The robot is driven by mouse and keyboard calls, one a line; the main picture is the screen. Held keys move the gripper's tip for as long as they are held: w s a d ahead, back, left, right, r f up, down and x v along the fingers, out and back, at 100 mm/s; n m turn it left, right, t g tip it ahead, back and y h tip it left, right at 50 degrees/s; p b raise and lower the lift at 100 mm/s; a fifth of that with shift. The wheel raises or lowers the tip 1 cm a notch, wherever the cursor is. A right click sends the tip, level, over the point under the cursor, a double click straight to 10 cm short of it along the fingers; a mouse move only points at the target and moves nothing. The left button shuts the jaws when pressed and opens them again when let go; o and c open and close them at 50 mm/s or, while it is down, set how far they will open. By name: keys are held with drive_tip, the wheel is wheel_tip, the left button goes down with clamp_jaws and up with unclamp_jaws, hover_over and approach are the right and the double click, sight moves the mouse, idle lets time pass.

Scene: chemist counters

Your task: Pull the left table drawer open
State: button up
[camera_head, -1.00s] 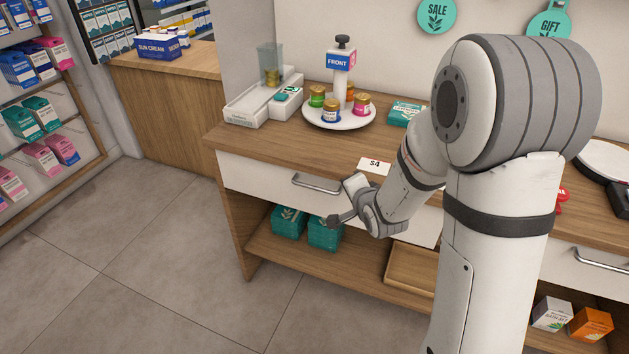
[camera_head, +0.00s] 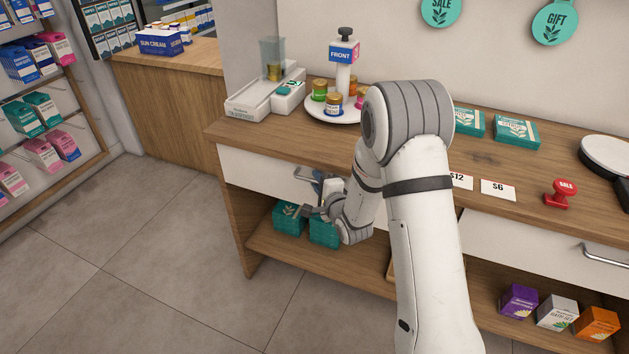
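The left table drawer (camera_head: 250,168) has a white front under the wooden top and looks shut. Its metal bar handle (camera_head: 304,175) shows only at its left part; my gripper and arm hide the rest.
Jars stand on a white round stand (camera_head: 330,115) on the counter (camera_head: 237,133). Teal boxes (camera_head: 290,218) sit on the shelf below the drawer. A second drawer (camera_head: 510,239) is at the right. The floor (camera_head: 130,260) at left is clear.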

drive_tip(key=shift+w+a, duration=0.15)
drive_tip(key=shift+w, duration=0.05)
clamp_jaws()
idle(0.3)
